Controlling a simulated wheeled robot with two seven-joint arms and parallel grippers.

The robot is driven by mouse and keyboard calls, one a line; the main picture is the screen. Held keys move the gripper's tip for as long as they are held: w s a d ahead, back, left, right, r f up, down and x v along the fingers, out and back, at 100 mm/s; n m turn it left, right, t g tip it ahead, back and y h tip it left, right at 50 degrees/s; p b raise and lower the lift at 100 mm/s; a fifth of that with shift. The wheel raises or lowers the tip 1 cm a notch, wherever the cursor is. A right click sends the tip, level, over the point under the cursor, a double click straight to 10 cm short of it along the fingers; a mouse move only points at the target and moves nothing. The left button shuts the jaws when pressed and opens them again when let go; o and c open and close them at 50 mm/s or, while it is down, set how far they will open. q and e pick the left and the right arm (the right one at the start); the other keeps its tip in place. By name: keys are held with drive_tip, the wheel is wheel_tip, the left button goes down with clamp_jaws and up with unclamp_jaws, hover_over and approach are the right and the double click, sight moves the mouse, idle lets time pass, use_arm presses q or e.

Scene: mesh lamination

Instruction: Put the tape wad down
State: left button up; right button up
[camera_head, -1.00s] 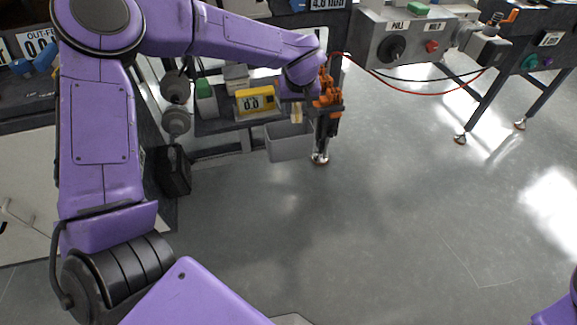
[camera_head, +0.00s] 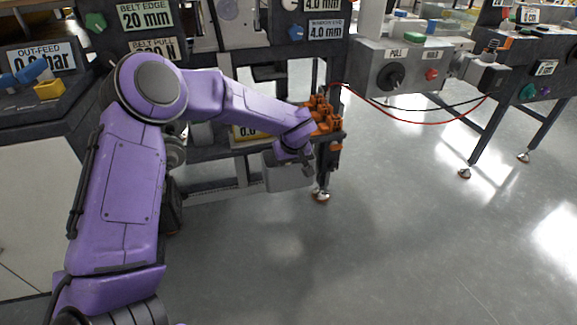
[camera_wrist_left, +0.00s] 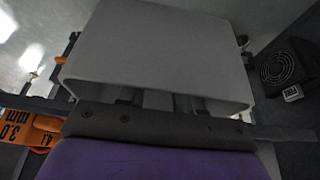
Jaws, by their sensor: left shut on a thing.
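My left gripper (camera_head: 294,164) is at the small grey bin (camera_head: 288,181), its dark fingers pointing down at the bin's mouth. In the left wrist view the bin's pale wall (camera_wrist_left: 150,50) fills the middle. The finger bases (camera_wrist_left: 155,98) show just below its rim, and the fingertips are hidden behind the wall. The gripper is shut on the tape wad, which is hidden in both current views. My right gripper is out of view.
Orange clamp-like parts (camera_head: 322,117) sit close beside my left wrist, at the machine's corner. A grey control box (camera_head: 398,64) with red and black cables stands to the right. Open floor (camera_head: 400,220) lies in front.

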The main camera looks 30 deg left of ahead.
use_arm(q)
drive_tip(key=shift+s, duration=0.1)
drive_tip(key=shift+f+p, duration=0.35)
drive_tip(key=shift+f, duration=0.15)
drive_tip(key=o, duration=1)
drive_tip(key=shift+r+b, duration=0.25)
drive_tip(key=shift+b, duration=0.1)
drive_tip(key=p+v, duration=0.3)
drive_tip(key=v, duration=0.9)
drive_tip(key=shift+r+p, duration=0.35)
drive_tip(key=shift+p, duration=0.05)
